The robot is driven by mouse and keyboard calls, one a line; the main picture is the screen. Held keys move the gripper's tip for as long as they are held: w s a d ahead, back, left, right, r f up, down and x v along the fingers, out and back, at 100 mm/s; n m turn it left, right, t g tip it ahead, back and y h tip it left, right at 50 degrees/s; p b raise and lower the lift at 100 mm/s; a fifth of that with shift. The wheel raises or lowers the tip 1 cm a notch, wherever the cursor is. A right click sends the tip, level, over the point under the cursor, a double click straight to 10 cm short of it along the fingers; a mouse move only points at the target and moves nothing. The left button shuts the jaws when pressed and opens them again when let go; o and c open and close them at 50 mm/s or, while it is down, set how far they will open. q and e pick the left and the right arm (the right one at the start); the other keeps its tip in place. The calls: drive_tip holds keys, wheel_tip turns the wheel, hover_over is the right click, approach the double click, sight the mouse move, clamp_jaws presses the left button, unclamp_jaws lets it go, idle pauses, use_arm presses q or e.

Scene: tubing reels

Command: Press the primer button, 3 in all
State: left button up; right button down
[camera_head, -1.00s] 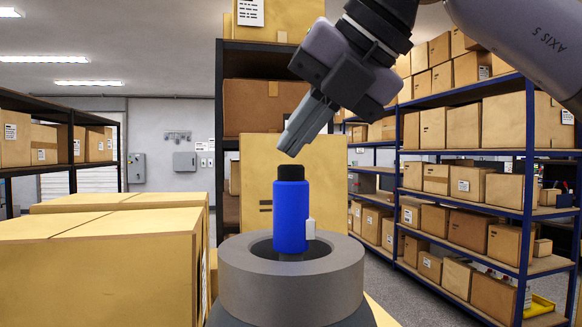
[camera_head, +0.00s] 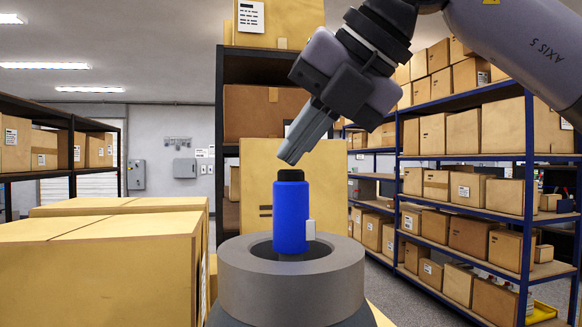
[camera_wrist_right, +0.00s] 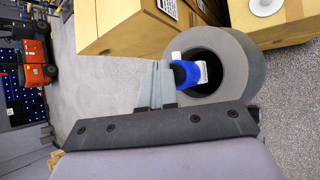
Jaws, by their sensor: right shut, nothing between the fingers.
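A blue cylinder (camera_head: 291,217) stands upright in the opening of a grey ring-shaped holder (camera_head: 291,284). A short black cap (camera_head: 290,175), which looks like the primer button, tops it, and a small white tab (camera_head: 311,230) is on its side. My right gripper (camera_head: 287,158) is shut and empty, tilted down with its tips just above the black cap; I cannot tell whether they touch. In the right wrist view, the fingers (camera_wrist_right: 170,85) end at the blue cylinder (camera_wrist_right: 187,74) and seem to cover the cap. My left gripper is not in view.
Large cardboard boxes (camera_head: 100,265) stand close at the left. A blue-framed shelf (camera_head: 527,200) of boxes stands at the right, and a dark shelf stands behind the holder. The right wrist view shows an orange forklift (camera_wrist_right: 36,62) and open grey floor.

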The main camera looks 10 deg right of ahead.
idle(0.4)
drive_tip(key=shift+r+p, duration=0.75)
drive_tip(key=shift+r, duration=0.1)
drive_tip(key=shift+r, duration=0.15)
wheel_tip(320, 180, up, 5)
drive_tip(key=p, duration=0.4)
idle(2.4)
